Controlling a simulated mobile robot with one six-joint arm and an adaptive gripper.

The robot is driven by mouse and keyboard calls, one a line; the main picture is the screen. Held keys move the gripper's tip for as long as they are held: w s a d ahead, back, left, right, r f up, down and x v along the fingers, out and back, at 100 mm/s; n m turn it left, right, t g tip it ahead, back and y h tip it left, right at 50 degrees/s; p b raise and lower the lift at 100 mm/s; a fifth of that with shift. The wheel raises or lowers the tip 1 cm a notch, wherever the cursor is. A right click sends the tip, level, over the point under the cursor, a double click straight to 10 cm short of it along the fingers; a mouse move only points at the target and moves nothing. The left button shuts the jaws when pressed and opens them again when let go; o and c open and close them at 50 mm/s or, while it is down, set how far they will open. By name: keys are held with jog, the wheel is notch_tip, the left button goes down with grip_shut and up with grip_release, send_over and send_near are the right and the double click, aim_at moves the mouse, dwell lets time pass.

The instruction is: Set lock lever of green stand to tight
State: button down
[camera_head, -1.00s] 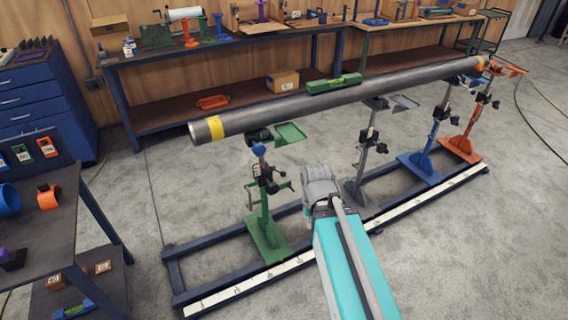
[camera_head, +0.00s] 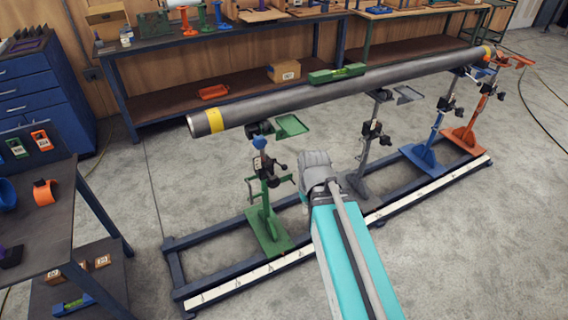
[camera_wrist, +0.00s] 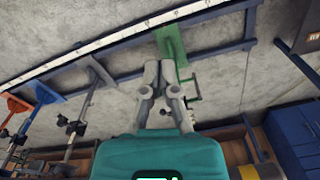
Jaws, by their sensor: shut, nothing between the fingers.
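The green stand (camera_head: 266,222) stands upright on the blue floor rail, left of my arm in the head view. Dark clamp parts, a blue knob (camera_head: 259,143) and thin handles sit on its upper post. Which handle is the lock lever, and its setting, I cannot tell. In the wrist view the green stand (camera_wrist: 172,44) appears upside down, partly hidden behind my gripper (camera_wrist: 158,64). My gripper is shut and empty, its fingers overlapping the stand's post in the picture; contact cannot be told. In the head view my wrist hides the fingertips.
A long grey pipe (camera_head: 350,90) with yellow bands lies above the stands, a green level (camera_head: 337,73) on it. Grey (camera_head: 366,150), blue (camera_head: 424,158) and orange (camera_head: 465,130) stands are to the right. A workbench (camera_head: 45,215) is at left. Floor is clear in front.

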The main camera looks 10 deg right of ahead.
jog(key=w+f+n+t+y+b, duration=0.1)
jog(key=w+b, duration=0.5)
jog(key=w, duration=0.6)
jog(key=w+f+n+t+y+b, duration=0.1)
jog(key=w+f+t+b, duration=0.5)
jog(key=w, duration=0.7)
jog(key=w+f+n+t+y+b, duration=0.2)
jog(key=w+b, duration=0.5)
jog(key=w, duration=0.5)
notch_tip(320, 180, down, 3)
jog(key=shift+w+d+r+n+t+b, duration=0.15)
jog(key=shift+w+d+n+t+b, duration=0.2)
jog(key=shift+n+t, duration=0.4)
jog(key=shift+w+a, duration=0.15)
jog(key=shift+w+a+f+b, duration=0.25)
jog(key=shift+w+f+b, duration=0.55)
jog(key=shift+f+b, duration=0.55)
jog(key=shift+w+a+f+b, duration=0.25)
jog(key=shift+w+f+b, duration=0.55)
jog(key=shift+f+b, duration=0.5)
jog(key=shift+w+a+f+b, duration=0.25)
jog(key=shift+w+f+b, duration=0.55)
jog(key=shift+f+b, duration=0.55)
jog(key=shift+a, duration=0.1)
